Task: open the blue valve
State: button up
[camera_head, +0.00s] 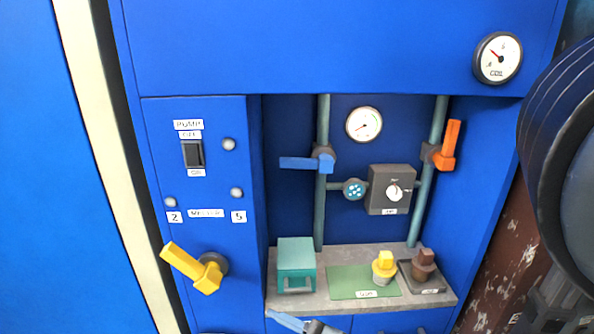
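The blue valve (308,162) sits on the left vertical grey-green pipe inside the recess of the blue cabinet. Its flat blue handle points left, roughly horizontal and across the pipe. Nothing touches the handle. A paler blue lever (287,321) with a dark grey hub shows in part at the bottom edge, below the shelf; the rest is cut off. I cannot make out my gripper in this view.
An orange-handled valve (447,147) sits on the right pipe, handle up. A yellow lever (193,268) juts from the left panel. The shelf (318,299) holds a teal box (296,264) and two small knobbed pieces. A large dark rounded body blocks the right edge.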

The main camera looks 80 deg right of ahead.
jog(key=w+d+n+g+h+b, duration=0.15)
jog(key=w+d+h, duration=0.3)
jog(key=d, duration=0.75)
jog(key=n+g+h+b, duration=0.2)
jog(key=n+h, duration=0.2)
send_near(299, 165)
jog(key=x, duration=0.4)
jog(key=p+x, duration=0.1)
jog(key=x, duration=0.6)
jog(key=shift+w+d+p, duration=0.15)
jog(key=shift+p, duration=0.15)
jog(key=shift+c, duration=0.2)
grip_shut()
